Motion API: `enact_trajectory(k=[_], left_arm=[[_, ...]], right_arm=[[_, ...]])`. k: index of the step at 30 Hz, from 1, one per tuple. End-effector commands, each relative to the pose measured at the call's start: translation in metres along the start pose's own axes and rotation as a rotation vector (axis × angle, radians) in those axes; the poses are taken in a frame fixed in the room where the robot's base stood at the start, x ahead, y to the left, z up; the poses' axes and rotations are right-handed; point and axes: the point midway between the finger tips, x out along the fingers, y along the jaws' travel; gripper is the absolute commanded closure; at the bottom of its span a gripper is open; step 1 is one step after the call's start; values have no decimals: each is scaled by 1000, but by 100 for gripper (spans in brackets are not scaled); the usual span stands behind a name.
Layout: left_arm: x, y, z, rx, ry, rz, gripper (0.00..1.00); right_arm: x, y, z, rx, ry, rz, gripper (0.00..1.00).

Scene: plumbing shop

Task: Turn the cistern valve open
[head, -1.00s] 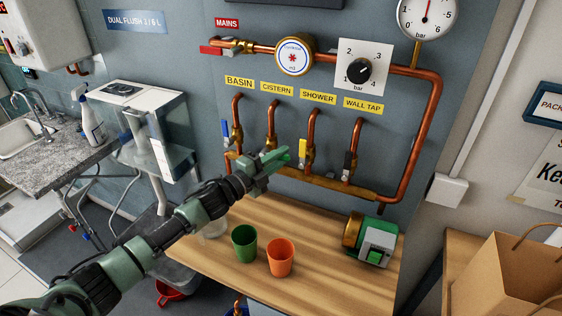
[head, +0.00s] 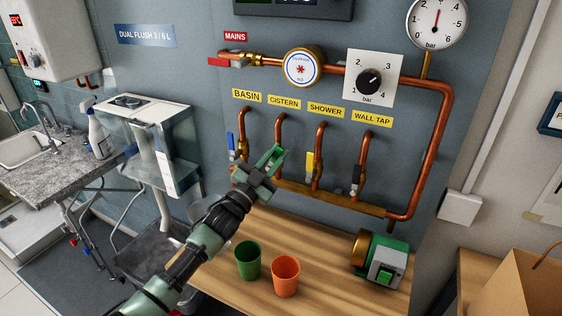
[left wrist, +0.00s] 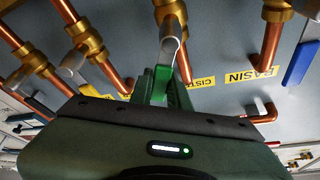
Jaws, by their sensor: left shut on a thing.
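The cistern valve is on the copper branch pipe (head: 280,130) below the yellow CISTERN label (head: 284,103). In the head view my left gripper (head: 270,160) covers the valve body and most of its lever. The gripper's green fingers tilt up to the right there. In the left wrist view the fingers (left wrist: 165,85) are shut around the lever, whose grey metal arm (left wrist: 170,45) runs from the brass valve above into the grip. The lever slants relative to the pipe, but its exact angle is hard to tell. My right gripper is not in view.
The basin valve's blue lever (head: 231,142) is close on the left, and the shower valve's yellow lever (head: 310,163) close on the right. A green cup (head: 248,260), an orange cup (head: 285,276) and a pump (head: 378,260) stand on the wooden bench (head: 325,265) below.

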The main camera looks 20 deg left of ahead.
Motion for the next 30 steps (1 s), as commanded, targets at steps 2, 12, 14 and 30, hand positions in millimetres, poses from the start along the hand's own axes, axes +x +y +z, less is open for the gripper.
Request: enact_trajectory(k=[2,12,14,30], left_arm=[[-1,-1,3,-69,-5,-25,100],[-2,-14,5,-281,-5,-112,100],[-2,-16,5,-305,-5,-123,100],[-3,-20,8,-376,-8,-152,100]], right_arm=[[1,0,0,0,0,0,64],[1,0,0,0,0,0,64],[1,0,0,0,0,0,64],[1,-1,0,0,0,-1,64]])
